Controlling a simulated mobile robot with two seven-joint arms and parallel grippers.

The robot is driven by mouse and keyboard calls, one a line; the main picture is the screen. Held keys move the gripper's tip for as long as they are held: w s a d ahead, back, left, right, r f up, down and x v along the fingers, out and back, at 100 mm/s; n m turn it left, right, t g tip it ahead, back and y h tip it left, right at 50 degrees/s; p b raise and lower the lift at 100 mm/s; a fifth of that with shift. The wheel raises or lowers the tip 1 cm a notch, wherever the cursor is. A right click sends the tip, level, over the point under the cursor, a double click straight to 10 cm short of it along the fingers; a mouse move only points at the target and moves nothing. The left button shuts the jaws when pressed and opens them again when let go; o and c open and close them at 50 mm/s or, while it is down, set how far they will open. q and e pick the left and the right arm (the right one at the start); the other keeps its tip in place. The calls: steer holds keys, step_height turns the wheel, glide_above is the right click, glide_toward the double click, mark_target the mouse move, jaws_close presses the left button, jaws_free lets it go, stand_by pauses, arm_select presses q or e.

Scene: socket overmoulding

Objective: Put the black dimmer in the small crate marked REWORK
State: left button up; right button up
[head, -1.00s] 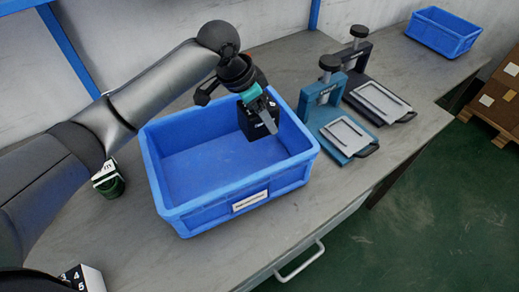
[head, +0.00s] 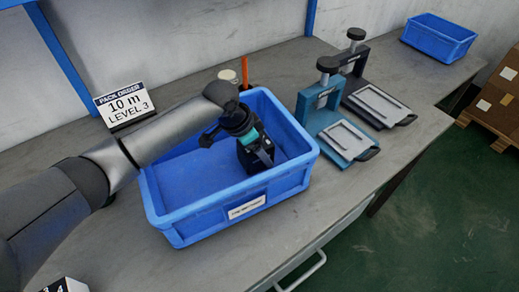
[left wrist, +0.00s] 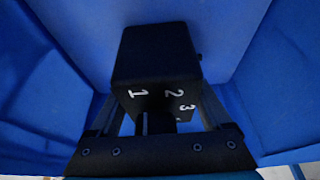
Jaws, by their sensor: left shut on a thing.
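The black dimmer (head: 246,158) is a dark block, and in the left wrist view (left wrist: 155,55) it shows white digits 1, 2 and 3. My left gripper (head: 262,152) is shut on it and holds it inside the near blue crate (head: 165,222), toward that crate's right end. In the left wrist view the gripper fingers (left wrist: 160,125) lie along the dimmer's sides, with blue walls around. I cannot tell whether the dimmer touches the crate floor. The crate has a white front label (head: 247,207), too small to read. My right gripper is not in view.
Two clamp fixtures, one teal (head: 330,120) and one dark (head: 362,75), stand right of the crate. Another blue crate (head: 438,38) is at the far right. A pack order sign (head: 125,105) stands behind my arm.

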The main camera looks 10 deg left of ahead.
arm_select(q)
steer(key=shift+f, duration=0.1)
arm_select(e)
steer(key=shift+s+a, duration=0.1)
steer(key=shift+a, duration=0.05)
arm_select(q)
steer(key=o, duration=1.1)
steer(key=shift+o, duration=0.8)
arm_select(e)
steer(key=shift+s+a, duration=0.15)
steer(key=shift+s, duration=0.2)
arm_select(q)
steer(key=shift+r, duration=0.25)
steer(key=p+v, duration=0.3)
steer(key=v, duration=0.7)
steer(key=shift+a+r, duration=0.2)
steer(key=shift+r, duration=0.15)
steer(key=shift+s+a+r+p, duration=0.15)
steer(key=shift+s+r+p, duration=0.05)
steer(key=shift+r+p, duration=0.2)
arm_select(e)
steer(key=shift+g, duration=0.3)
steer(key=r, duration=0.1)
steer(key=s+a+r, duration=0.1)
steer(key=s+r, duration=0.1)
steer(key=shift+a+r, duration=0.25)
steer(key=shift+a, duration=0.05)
